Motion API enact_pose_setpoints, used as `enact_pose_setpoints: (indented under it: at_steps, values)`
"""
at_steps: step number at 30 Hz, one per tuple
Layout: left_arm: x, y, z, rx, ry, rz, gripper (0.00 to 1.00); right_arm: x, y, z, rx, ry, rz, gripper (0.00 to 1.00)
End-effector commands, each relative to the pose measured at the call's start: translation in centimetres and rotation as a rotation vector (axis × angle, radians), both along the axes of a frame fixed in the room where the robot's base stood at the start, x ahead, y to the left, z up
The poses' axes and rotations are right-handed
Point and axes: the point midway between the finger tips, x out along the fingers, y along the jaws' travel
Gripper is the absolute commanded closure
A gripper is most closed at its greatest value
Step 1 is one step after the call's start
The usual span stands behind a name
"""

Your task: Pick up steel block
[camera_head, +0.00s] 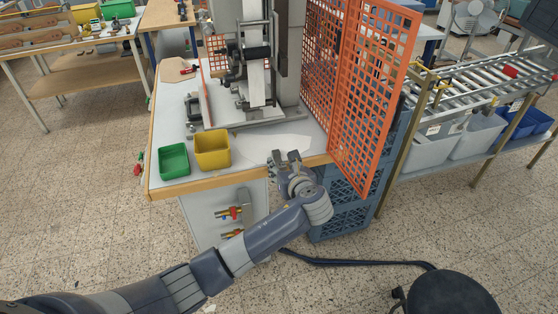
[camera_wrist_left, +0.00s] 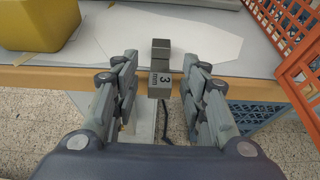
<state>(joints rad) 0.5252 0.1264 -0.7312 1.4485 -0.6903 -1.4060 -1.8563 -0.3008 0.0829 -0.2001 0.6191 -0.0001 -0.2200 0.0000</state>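In the head view my left gripper (camera_head: 285,156) is at the front edge of the work table (camera_head: 235,178), fingers apart. The block is too small to make out there. My right gripper is not in view.
A yellow bin (camera_head: 212,150) and a green bin (camera_head: 173,161) stand left of my gripper on the table. The stamping machine (camera_head: 256,80) stands behind. An orange mesh guard (camera_head: 370,85) rises close on the right. A white sheet (camera_head: 250,145) lies on the tabletop.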

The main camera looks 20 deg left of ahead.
Motion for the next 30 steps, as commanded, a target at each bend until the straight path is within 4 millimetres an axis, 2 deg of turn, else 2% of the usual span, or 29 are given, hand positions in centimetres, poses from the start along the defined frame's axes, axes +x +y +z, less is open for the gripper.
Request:
enact_pose_setpoints:
  at_steps: [1,4,17,22,25,26,30]
  values:
    - [0.0,0.0,0.0,0.0,0.0,0.0,0.77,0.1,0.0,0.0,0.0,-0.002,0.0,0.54]
    - [0.0,0.0,0.0,0.0,0.0,0.0,1.0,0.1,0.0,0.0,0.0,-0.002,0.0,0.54]
    - [0.0,0.0,0.4,0.0,-0.001,0.0,1.0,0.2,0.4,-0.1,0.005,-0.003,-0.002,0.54]
    - [0.1,-0.1,1.8,-0.003,-0.005,0.0,1.0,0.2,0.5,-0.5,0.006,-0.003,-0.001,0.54]
    - [0.1,-0.1,3.4,-0.003,-0.009,0.001,1.0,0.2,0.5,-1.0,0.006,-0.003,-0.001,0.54]
    - [-0.1,-0.1,3.8,-0.003,-0.007,-0.001,1.0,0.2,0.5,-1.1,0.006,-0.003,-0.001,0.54]
    - [-3.2,-0.9,3.6,-0.003,-0.001,-0.003,1.0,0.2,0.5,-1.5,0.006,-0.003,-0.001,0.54]
